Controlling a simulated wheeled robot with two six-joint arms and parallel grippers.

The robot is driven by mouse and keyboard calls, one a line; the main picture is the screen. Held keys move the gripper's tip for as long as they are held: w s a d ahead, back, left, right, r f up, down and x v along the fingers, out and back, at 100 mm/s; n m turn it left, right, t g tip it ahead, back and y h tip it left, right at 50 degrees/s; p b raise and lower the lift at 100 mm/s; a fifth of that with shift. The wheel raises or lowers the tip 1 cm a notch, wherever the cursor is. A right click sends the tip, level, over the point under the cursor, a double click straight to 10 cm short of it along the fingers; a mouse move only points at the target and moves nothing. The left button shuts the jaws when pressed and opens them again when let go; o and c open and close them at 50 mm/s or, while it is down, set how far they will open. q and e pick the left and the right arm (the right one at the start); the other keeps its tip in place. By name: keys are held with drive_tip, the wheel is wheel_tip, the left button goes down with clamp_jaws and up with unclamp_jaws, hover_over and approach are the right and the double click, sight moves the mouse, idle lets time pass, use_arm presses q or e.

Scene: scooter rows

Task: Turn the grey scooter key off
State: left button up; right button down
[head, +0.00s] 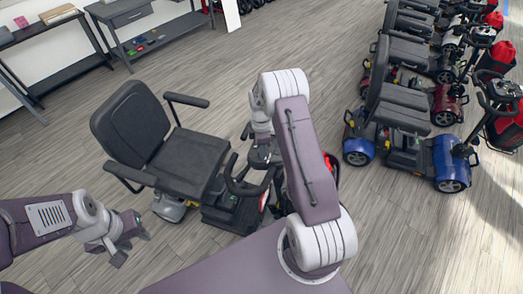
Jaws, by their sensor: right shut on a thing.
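The near scooter (182,160) has a black seat with armrests and a pale grey rear cover. Its black tiller with loop handles (240,182) stands to the right of the seat, partly covered by my right arm. My right gripper (262,138) is over the top of the tiller, mostly hidden by its own wrist and arm. It is shut on the key, which is itself too small and covered to make out.
A row of scooters, with a blue one (450,160) nearest, stands at right. Dark tables (150,42) line the back wall, with small coloured items on a lower shelf. Wood-look floor (400,245) is clear at lower right and between the scooters.

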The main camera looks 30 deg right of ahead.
idle(0.6)
drive_tip(key=c, duration=1.4)
unclamp_jaws()
drive_tip(key=shift+w+r, duration=0.1)
drive_tip(key=shift+r, duration=0.15)
wheel_tip(320, 180, up, 9)
drive_tip(key=b, duration=0.2)
drive_tip(key=shift+w+f, duration=0.2)
drive_tip(key=shift+w, duration=0.05)
drive_tip(key=shift+d, duration=0.1)
